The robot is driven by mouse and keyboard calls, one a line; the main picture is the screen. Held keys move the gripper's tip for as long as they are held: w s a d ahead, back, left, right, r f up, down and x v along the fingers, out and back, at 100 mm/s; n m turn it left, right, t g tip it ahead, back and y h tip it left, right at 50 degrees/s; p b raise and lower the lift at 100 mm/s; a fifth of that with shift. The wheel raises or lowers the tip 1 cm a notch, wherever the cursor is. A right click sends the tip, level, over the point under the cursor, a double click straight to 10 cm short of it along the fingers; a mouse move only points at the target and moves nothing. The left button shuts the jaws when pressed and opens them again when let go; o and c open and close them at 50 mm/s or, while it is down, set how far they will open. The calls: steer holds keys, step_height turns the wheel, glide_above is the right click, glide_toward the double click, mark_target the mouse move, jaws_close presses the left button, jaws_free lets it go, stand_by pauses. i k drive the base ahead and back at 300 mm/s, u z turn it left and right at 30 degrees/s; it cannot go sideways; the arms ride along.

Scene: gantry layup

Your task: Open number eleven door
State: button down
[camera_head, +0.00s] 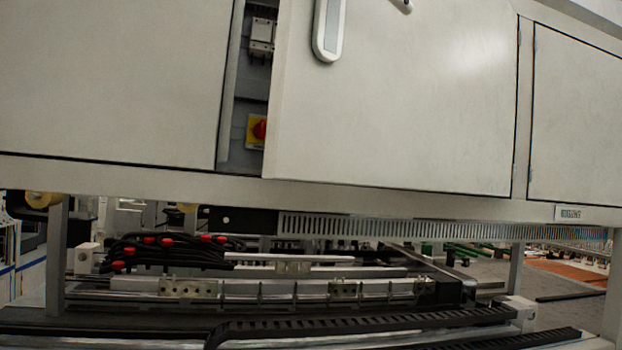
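A light grey cabinet door (400,110) fills the upper middle of the view. It stands ajar: its left edge is swung out from the frame, and its right edge is at the hinge side. A white long handle (328,30) is on its upper left, cut by the top edge. No number shows on the door, so I cannot tell if it is number eleven. My gripper is not clearly seen; a small grey rounded part at the top edge cannot be identified.
The gap shows a yellow and red switch (257,130) and a grey electrical unit (262,36). Shut panels flank the door on the left (110,80) and right (577,120). Below the cabinet are rails, black cables with red connectors (165,250) and posts.

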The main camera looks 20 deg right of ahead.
mark_target(363, 92)
steer(key=u, duration=0.35)
steer(key=k, duration=0.9)
steer(key=u, duration=0.7)
steer(key=i, duration=1.45)
steer(key=z, duration=0.65)
steer(key=i, duration=1.05)
steer(key=z, duration=0.85)
